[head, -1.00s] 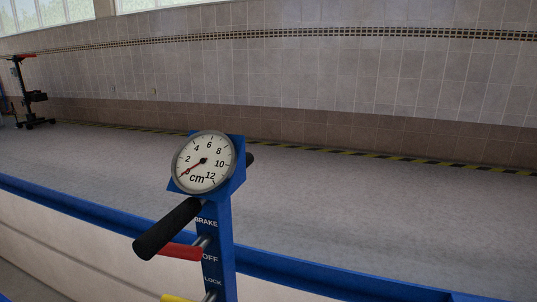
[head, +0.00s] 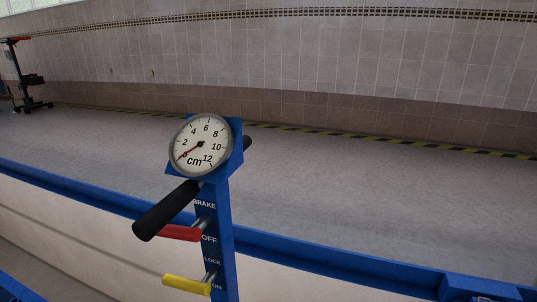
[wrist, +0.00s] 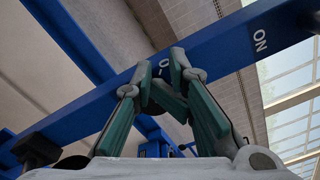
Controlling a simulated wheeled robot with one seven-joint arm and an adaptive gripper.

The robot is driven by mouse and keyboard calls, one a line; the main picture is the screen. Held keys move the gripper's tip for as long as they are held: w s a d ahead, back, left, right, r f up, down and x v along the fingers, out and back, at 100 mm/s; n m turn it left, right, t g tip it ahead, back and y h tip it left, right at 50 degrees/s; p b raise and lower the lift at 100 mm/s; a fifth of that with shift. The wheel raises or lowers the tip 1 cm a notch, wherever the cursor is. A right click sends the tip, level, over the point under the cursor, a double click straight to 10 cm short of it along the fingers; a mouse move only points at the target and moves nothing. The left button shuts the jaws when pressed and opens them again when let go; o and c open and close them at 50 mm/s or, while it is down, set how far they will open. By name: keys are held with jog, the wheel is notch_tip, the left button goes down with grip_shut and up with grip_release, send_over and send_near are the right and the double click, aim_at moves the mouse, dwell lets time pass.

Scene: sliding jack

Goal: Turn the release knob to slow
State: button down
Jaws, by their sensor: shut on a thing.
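My gripper (wrist: 163,78) shows only in the wrist view. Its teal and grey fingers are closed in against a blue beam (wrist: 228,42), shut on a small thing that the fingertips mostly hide. It sits where the release knob would be, but its shape and turn angle cannot be made out. White marks, partly covered, stand just behind the fingertips, and the word ON is on the beam to the right. No knob and no word SLOW can be read in either view.
In the head view a blue post carries a round gauge (head: 200,145) reading near zero, a black handle (head: 166,210), a red lever (head: 180,233) by BRAKE and OFF, and a yellow lever (head: 187,284) by LOCK and ON. Blue rails (head: 300,251) run alongside; open floor lies beyond.

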jog(key=v, duration=0.6)
